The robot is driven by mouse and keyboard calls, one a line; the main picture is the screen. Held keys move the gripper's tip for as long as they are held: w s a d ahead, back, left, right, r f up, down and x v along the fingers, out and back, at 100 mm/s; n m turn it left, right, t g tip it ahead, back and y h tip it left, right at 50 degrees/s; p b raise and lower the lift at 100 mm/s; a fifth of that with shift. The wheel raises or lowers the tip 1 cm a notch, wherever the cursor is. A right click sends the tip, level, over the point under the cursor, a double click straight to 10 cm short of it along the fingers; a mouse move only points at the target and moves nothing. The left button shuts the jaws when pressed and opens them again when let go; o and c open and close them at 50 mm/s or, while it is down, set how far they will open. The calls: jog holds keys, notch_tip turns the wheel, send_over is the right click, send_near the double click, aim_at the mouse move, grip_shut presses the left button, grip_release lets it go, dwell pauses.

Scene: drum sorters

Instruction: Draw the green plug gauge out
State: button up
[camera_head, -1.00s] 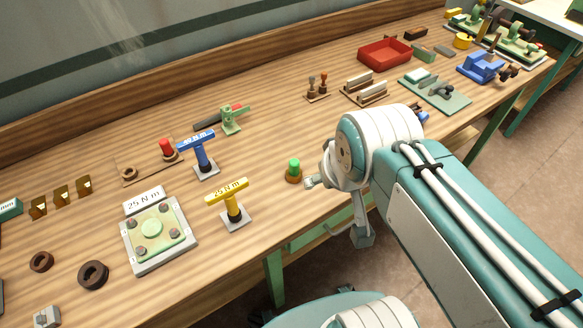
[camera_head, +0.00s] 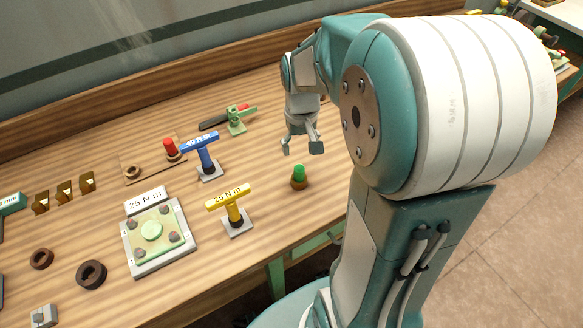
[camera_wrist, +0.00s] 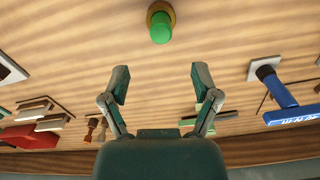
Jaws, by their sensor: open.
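The green plug gauge (camera_head: 299,171) stands upright in a small brown ring base (camera_head: 299,183) near the front edge of the bench. In the wrist view the green plug gauge (camera_wrist: 160,27) shows at the top centre, with its base (camera_wrist: 161,8) around it. My gripper (camera_head: 301,150) is open and empty, above the bench and a little behind the gauge in the head view. In the wrist view my gripper (camera_wrist: 161,76) has its two fingers spread wide, and the gauge lies beyond their tips, apart from them.
A yellow T-handle wrench (camera_head: 232,205) and a blue T-handle wrench (camera_head: 204,155) stand to the left. A red plug (camera_head: 170,149) stands on a wooden board. A green clamp (camera_head: 237,121) is behind. Bare bench surrounds the gauge. My arm hides the bench's right side.

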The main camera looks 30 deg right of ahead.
aim_at(299, 167)
notch_tip(299, 167, down, 4)
jog(key=shift+s+a+r, duration=0.1)
jog(key=shift+a, duration=0.05)
jog(key=shift+f, duration=2.8)
grip_shut()
